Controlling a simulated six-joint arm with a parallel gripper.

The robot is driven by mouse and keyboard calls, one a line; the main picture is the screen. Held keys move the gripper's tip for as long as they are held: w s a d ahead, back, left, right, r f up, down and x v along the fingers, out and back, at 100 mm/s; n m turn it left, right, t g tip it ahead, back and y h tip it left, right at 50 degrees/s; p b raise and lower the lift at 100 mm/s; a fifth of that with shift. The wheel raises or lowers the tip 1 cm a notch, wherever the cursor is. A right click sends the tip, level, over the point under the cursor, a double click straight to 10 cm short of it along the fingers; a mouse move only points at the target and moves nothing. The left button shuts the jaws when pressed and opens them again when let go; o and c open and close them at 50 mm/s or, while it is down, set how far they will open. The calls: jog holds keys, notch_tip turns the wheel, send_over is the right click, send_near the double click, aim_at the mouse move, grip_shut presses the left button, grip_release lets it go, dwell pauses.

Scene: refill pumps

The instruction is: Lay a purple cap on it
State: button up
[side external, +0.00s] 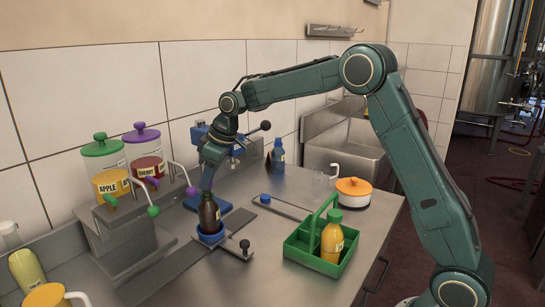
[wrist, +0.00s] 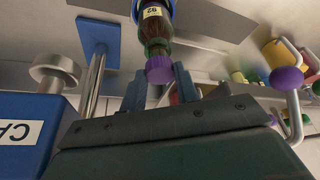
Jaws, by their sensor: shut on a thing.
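A dark brown bottle (side external: 209,214) stands upright in a blue round holder (side external: 210,236) on the metal counter. In the wrist view the bottle (wrist: 157,30) shows a label reading 92. My gripper (side external: 208,182) points down right over the bottle's mouth. It is shut on a purple cap (wrist: 158,70), which sits between the two fingers in the wrist view. The cap lines up with the bottle neck. I cannot tell whether it is seated or just above the mouth. In the side view my fingers mostly hide the cap.
A dispenser with apple (side external: 111,184) and sherry (side external: 149,168) tanks stands left. A blue press (side external: 213,133) is behind my gripper.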

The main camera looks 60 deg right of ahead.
jog(key=shift+f, duration=0.55)
dwell(0.4)
jog(key=o, duration=0.8)
jog(key=shift+o, duration=0.2)
jog(key=shift+r, duration=3.5)
